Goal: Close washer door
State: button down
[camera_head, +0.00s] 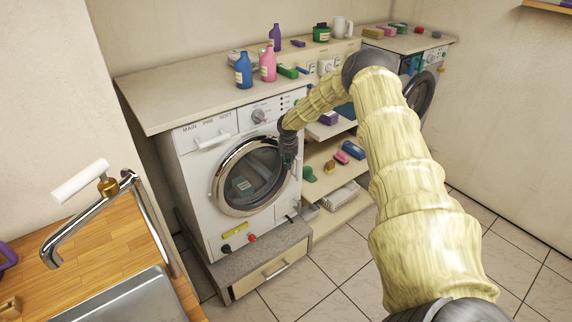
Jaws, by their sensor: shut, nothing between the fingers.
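The front-loading washer (196,164) is white and stands on a grey stone-like plinth under a counter. Its round door (250,175) has a chrome ring and dark glass, and lies close to the washer's front. I cannot tell whether it is fully latched or slightly ajar. Something teal shows through the glass. My gripper (289,166) is shut and empty, pointing down at the right edge of the door ring. It looks to be touching the ring or just in front of it, and it hides part of that edge.
Bottles stand on the countertop (180,97) above the washer. Open shelves (325,160) with small items are right of it. A second machine with a dark round door (420,98) stands at the far right. A sink (125,300) is at lower left. The tiled floor (325,275) in front is clear.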

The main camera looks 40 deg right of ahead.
jog(key=d+p+v, duration=0.1)
jog(key=p+v, duration=0.4)
jog(key=v, duration=0.4)
jog(key=shift+s+d+r, duration=0.2)
jog(key=shift+s+r, duration=0.1)
jog(key=shift+f, duration=0.1)
